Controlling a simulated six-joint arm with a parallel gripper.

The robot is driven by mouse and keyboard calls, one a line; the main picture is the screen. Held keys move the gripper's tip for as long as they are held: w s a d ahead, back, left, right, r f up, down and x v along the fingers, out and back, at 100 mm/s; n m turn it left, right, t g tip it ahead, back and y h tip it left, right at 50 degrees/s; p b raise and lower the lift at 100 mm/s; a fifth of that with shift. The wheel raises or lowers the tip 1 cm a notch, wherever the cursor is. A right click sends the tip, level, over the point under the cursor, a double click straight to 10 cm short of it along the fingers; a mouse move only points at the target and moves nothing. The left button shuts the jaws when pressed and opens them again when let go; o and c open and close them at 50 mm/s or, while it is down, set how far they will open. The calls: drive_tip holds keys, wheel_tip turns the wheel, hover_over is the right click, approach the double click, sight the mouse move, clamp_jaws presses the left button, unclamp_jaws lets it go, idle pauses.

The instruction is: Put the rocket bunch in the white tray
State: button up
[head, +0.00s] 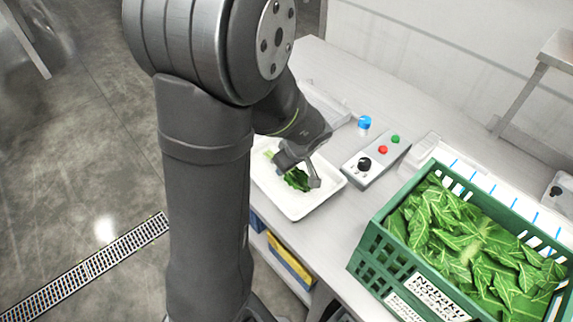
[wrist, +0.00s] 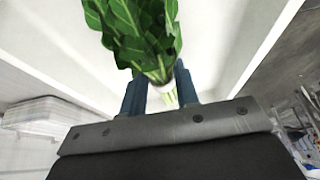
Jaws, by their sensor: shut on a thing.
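The rocket bunch (wrist: 137,38) is a bundle of dark green leaves with pale stems and a light band around them. In the head view the bunch (head: 297,180) shows over the white tray (head: 301,211). My gripper (wrist: 162,92) is shut on the stems, with the leaves pointing away from it. In the head view my gripper (head: 298,178) is low over the tray. I cannot tell whether the leaves touch the tray floor. My arm hides the tray's left part. The tray's pale floor and wall (wrist: 225,40) fill much of the wrist view.
A green crate (head: 367,247) full of leafy greens stands at the right. A grey control box (head: 374,160) with a black knob and red and green buttons lies between tray and crate. A small blue-capped item (head: 364,123) and a clear container (head: 325,102) stand behind the tray.

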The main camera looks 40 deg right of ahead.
drive_tip(key=shift+f, duration=0.15)
drive_tip(key=o, duration=1.1)
drive_tip(key=v, duration=1.2)
